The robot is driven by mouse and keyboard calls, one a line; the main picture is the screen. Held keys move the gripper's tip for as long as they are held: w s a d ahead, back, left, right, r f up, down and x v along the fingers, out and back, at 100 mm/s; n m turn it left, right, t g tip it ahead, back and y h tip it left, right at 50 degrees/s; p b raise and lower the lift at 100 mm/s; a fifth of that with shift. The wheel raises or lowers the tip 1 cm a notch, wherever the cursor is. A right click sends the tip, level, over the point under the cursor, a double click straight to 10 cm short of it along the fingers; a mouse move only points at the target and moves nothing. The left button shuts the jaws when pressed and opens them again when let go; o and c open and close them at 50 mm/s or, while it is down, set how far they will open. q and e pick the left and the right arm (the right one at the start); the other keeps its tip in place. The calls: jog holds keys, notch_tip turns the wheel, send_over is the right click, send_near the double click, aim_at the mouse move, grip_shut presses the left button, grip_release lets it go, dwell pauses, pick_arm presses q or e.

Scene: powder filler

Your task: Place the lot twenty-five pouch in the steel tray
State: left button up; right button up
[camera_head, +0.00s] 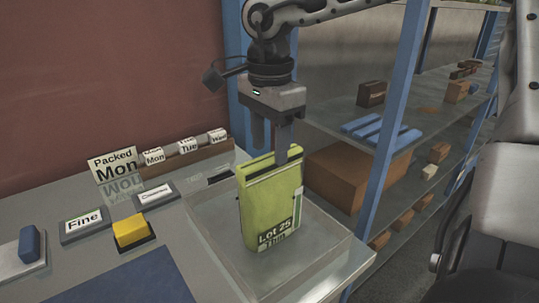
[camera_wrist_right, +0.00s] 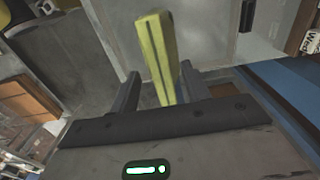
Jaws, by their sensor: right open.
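The yellow-green pouch (camera_head: 268,205), labelled "Lot 25", stands roughly upright in the shallow steel tray (camera_head: 340,268) at the table's corner. Its lower label line is partly cut off from view. My right gripper (camera_head: 271,143) is above the pouch with its fingers pointing down, at the pouch's top edge. In the right wrist view the pouch (camera_wrist_right: 157,50) shows between the two spread fingers of the right gripper (camera_wrist_right: 158,88), and the jaws are open. The near finger covers part of the pouch's top. My left gripper is not in view.
A "Packed Mon" sign (camera_head: 116,168) and a rack of day cards (camera_head: 190,160) stand behind the tray. A "Fine" label (camera_head: 83,222), a yellow block (camera_head: 131,231) and a blue block (camera_head: 30,244) lie left. A blue-framed shelf post (camera_head: 392,120) rises close on the right.

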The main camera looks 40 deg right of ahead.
notch_tip(320, 180, up, 9)
jog(key=shift+f, duration=0.1)
dwell(0.7)
